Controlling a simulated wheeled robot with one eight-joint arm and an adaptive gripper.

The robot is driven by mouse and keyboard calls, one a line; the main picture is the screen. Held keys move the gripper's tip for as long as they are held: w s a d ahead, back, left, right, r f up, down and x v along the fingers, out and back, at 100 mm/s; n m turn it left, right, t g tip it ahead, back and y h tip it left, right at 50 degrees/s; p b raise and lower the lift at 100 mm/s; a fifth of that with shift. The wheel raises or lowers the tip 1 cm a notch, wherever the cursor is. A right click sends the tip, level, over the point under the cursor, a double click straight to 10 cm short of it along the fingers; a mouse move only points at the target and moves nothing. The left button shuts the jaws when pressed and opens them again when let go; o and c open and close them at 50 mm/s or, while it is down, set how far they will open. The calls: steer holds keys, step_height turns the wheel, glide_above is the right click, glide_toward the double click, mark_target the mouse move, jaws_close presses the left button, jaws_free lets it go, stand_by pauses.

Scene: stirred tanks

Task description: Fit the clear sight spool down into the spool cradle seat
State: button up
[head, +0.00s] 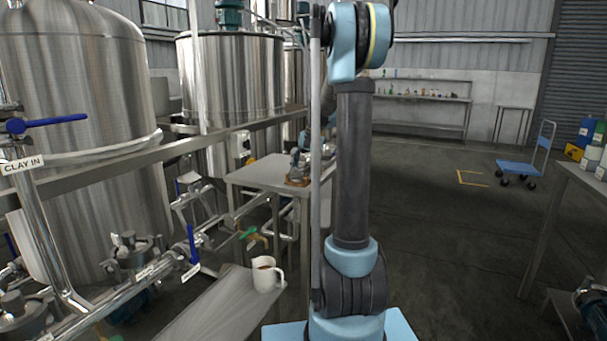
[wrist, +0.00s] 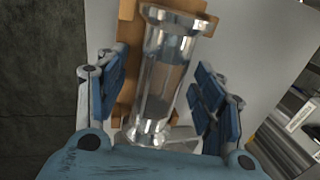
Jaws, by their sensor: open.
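The clear sight spool (wrist: 165,75) is a glassy cylinder with flanged ends, in the middle of the wrist view and slightly tilted there. It lies over a brown notched block (wrist: 128,55), which looks like the spool cradle; I cannot tell whether the spool is fully down in its seat. My gripper (wrist: 160,82) is open, with one blue-padded finger on each side of the spool and visible gaps between. In the head view, the brown block (head: 297,182) is small on the metal table (head: 256,172), and my gripper is partly hidden behind my arm.
Pale tabletop (wrist: 245,60) lies around the block. Steel tanks (head: 85,120) and pipework with blue-handled valves (head: 192,245) stand at the left. A white mug (head: 265,275) stands on a nearer surface. Open floor lies to the right, with a blue trolley (head: 520,168) farther back.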

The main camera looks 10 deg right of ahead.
jaws_close()
steer(key=shift+r, duration=0.1)
